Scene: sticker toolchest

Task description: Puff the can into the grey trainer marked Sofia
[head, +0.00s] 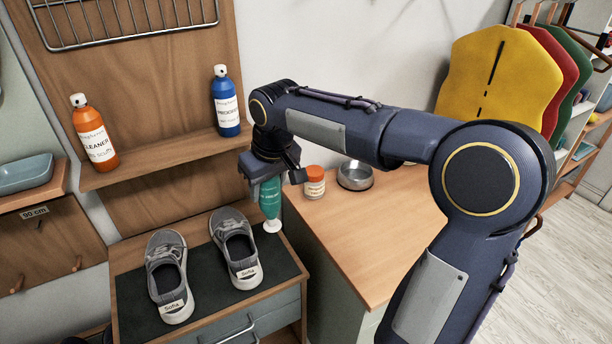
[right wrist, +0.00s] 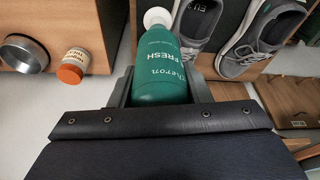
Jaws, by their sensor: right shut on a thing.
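A green can (head: 270,198) with a white end is in my right gripper (head: 266,180), which is shut on it. The can hangs with its white end down, just right of the right-hand trainer and apart from it. In the right wrist view the can (right wrist: 160,70) reads "FRESH", and its white end points up the picture. Two grey trainers stand side by side on a dark mat (head: 205,287): the left-hand trainer (head: 165,262) and the right-hand trainer (head: 236,245). Both heel labels appear to read Sofia. My left gripper is not in view.
An orange cleaner bottle (head: 94,135) and a blue bottle (head: 225,102) stand on a wooden shelf (head: 160,158) behind. An orange-lidded jar (head: 314,184) and a metal bowl (head: 355,175) sit on the wooden counter (head: 365,235) at right. The counter's front is clear.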

